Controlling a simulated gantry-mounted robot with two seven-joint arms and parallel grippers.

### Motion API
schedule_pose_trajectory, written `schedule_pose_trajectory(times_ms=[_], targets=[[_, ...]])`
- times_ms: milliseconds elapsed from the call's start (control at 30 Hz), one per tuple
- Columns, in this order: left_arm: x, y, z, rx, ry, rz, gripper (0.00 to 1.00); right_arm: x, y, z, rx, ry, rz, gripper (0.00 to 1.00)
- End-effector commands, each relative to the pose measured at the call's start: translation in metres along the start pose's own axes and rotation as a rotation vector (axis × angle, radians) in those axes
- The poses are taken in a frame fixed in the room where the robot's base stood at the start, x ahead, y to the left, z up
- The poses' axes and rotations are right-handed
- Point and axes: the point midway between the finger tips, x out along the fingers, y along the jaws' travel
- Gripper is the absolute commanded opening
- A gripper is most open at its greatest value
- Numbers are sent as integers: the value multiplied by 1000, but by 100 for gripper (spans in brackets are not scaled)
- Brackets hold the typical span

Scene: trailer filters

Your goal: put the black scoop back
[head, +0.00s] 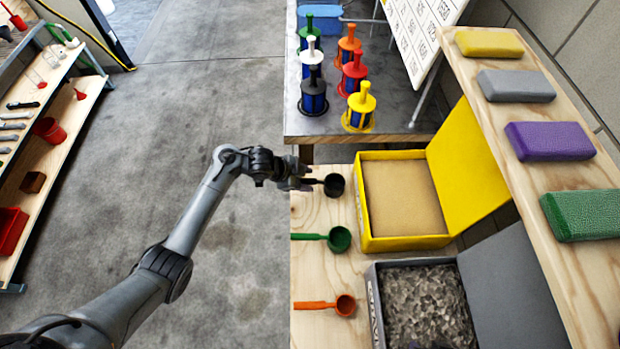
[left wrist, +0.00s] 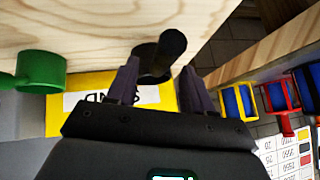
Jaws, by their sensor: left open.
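The black scoop (head: 334,185) lies on the light wooden table beside the yellow box, its handle pointing left towards my left gripper. My left gripper (head: 303,181) is at the handle end, over the table's left edge. In the left wrist view the black scoop (left wrist: 172,45) shows between and just beyond the two fingertips of the left gripper (left wrist: 160,69), which are apart. I cannot tell whether a finger touches the handle. The right gripper does not show.
A green scoop (head: 339,239) and an orange scoop (head: 345,305) lie nearer on the table. The yellow box (head: 410,243) holds sand; a grey box (head: 377,320) holds gravel. Several coloured filters stand on the grey table (head: 420,130) behind. A shelf (head: 60,145) stands far left across clear floor.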

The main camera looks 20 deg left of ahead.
Motion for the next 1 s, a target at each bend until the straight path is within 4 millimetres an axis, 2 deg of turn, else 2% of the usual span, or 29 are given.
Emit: schedule_pose_trajectory(times_ms=[33, 200, 500, 633, 767, 867, 1000], targets=[[-12, -2, -2, 2, -2, -2, 52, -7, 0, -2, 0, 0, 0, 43], [-45, -2, -2, 2, -1, -2, 52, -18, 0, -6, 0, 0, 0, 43], [-85, -1, -1, 1, 0, -1, 52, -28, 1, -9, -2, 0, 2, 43], [-92, 0, -1, 0, -1, -1, 52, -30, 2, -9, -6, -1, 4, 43], [-88, 8, 0, -9, -17, -25, 52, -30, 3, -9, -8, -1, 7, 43], [-80, 24, 2, -35, -53, -81, 52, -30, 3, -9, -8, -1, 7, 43], [-77, 62, 4, -132, -133, -196, 52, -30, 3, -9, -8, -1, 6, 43]])
